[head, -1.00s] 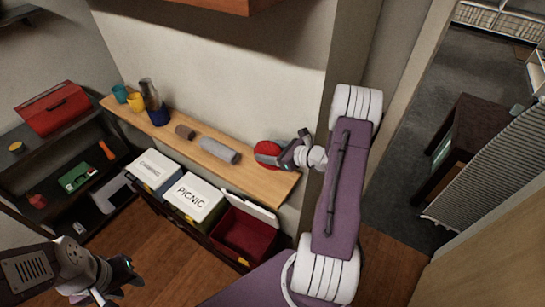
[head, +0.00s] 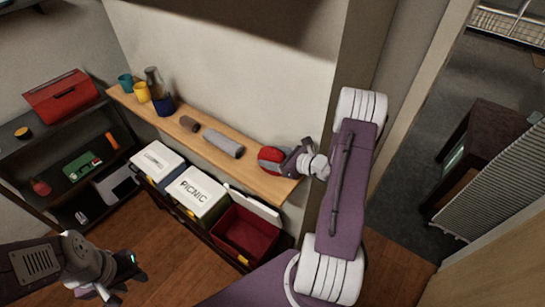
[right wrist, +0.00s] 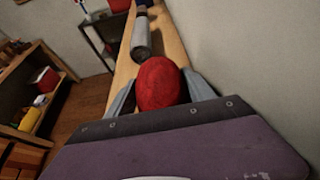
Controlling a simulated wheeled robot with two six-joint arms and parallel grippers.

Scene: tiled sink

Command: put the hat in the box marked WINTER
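The hat is the round red thing (head: 268,155) at the right end of the wooden shelf; it also shows in the right wrist view (right wrist: 158,84). My right gripper (head: 280,158) is at the hat, its grey fingers spread on either side of it. Whether they touch it is hard to see. Below the shelf stand a white-lidded box (head: 158,162), a box marked PICNIC (head: 197,192) and an open red-lined box (head: 246,233) with its lid raised. No WINTER mark is readable. My left gripper (head: 128,277) is low at the left, away from the boxes; its opening is unclear.
On the wooden shelf (head: 262,170) lie a grey roll (head: 223,143) and a small brown roll (head: 189,124), with a bottle (head: 155,90) and cups further left. A dark rack (head: 20,150) stands at the left. A wall runs behind the shelf.

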